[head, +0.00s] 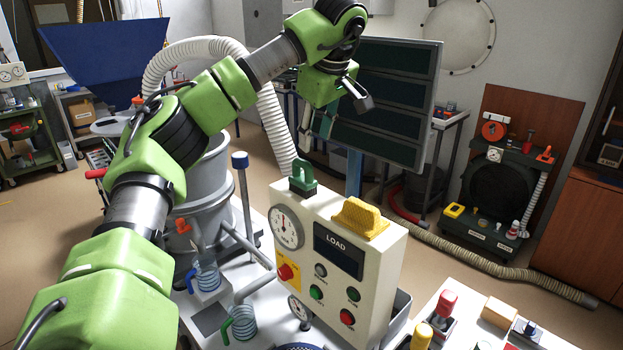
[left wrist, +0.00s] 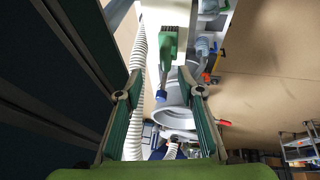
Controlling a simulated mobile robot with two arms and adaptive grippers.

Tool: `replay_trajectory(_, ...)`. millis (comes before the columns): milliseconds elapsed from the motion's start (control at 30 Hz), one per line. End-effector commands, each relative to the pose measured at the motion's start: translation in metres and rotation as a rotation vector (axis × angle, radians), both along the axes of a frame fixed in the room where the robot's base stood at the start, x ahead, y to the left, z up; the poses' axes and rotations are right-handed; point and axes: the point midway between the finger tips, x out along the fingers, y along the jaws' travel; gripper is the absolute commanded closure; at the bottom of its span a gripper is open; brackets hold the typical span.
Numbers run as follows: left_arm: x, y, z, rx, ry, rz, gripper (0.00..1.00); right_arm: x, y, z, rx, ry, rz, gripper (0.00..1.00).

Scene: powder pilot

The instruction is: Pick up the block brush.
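My left gripper (head: 315,130) hangs in the air above and behind the box, apart from the yellow block. In the left wrist view my left gripper (left wrist: 162,90) has its two fingers spread with nothing between them. My right gripper is in neither view.
A green handled piece (head: 303,180) stands on the cream control box (head: 330,262), left of the yellow block. A ribbed white hose (head: 272,110) and a dark panel (head: 390,95) are close to my left gripper. A tan block (head: 499,312) lies at the lower right.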

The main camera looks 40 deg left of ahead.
Motion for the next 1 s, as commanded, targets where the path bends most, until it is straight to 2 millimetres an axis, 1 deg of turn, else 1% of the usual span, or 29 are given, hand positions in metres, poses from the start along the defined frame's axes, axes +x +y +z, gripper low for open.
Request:
replay_trajectory(67, 0.002, 0.008, -0.014, 0.000, 0.004, 0.003, 0.65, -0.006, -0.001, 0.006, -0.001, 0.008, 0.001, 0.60)
replay_trajectory(200, 0.008, 0.016, -0.036, -0.001, 0.003, 0.001, 0.65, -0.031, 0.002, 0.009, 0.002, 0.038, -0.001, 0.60)
replay_trajectory(300, 0.010, 0.019, -0.045, -0.001, 0.001, 0.000, 0.65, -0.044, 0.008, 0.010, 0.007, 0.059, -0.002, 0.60)
replay_trajectory(333, 0.011, 0.020, -0.047, -0.001, 0.001, 0.000, 0.65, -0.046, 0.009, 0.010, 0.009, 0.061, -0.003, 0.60)
replay_trajectory(467, 0.012, 0.024, -0.053, -0.001, 0.001, 0.000, 0.65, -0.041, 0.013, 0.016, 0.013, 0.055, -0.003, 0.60)
replay_trajectory(600, 0.014, 0.036, -0.068, -0.001, 0.004, 0.001, 0.65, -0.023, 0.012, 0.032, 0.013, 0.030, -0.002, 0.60)
replay_trajectory(700, 0.017, 0.041, -0.083, -0.001, 0.004, 0.001, 0.65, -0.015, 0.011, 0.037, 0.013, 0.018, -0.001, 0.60)
replay_trajectory(833, 0.019, 0.044, -0.093, -0.001, 0.000, 0.001, 0.65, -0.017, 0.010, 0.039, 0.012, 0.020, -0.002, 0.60)
replay_trajectory(1000, 0.020, 0.045, -0.095, -0.001, -0.001, 0.000, 0.65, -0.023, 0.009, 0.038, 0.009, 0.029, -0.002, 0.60)
